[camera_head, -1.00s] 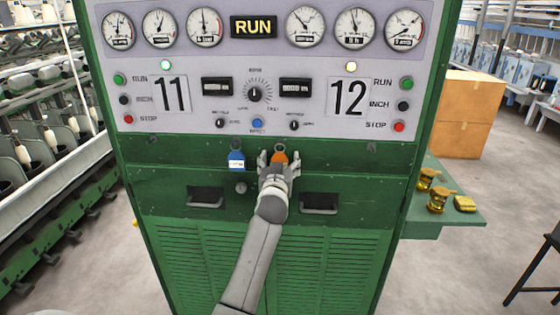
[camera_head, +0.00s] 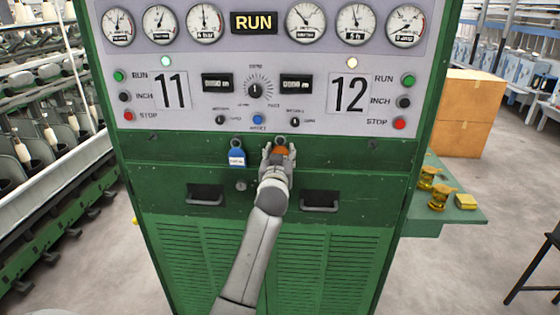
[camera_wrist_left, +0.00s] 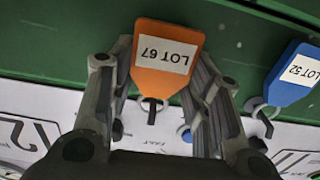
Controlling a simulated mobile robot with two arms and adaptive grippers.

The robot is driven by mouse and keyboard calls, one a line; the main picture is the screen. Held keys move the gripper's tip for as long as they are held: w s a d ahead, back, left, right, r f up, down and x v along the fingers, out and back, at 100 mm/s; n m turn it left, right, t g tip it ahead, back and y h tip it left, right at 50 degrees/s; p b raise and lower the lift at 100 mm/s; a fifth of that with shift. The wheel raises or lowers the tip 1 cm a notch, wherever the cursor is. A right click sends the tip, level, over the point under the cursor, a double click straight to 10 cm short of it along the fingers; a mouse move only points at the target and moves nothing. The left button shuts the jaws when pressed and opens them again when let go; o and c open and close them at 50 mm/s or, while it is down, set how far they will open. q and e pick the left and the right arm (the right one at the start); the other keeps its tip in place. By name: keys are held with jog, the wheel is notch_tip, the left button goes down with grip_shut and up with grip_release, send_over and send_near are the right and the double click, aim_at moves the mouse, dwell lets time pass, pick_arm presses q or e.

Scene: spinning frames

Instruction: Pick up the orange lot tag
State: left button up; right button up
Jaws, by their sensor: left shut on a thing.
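The orange lot tag (camera_head: 281,150) hangs on the green front of the machine, just below the grey control panel. In the left wrist view the orange tag (camera_wrist_left: 165,58) shows its white label reading LOT 67, with a ring and a dark hook by its narrow end. My left gripper (camera_head: 279,151) is shut on the orange tag, with one finger on each side of it. Its fingers (camera_wrist_left: 160,70) also show in the left wrist view. The gripper covers the tag's lower part in the head view. My right gripper is not in view.
A blue tag (camera_head: 237,154) hangs close by on the left; the left wrist view shows it as LOT 52 (camera_wrist_left: 296,75). Two drawer handles (camera_head: 320,205) sit below. A green side shelf (camera_head: 455,212) with brass parts is at the right.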

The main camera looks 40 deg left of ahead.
pick_arm(q)
jog(key=b+v, duration=0.6)
jog(key=v, duration=1.2)
jog(key=shift+r, duration=0.2)
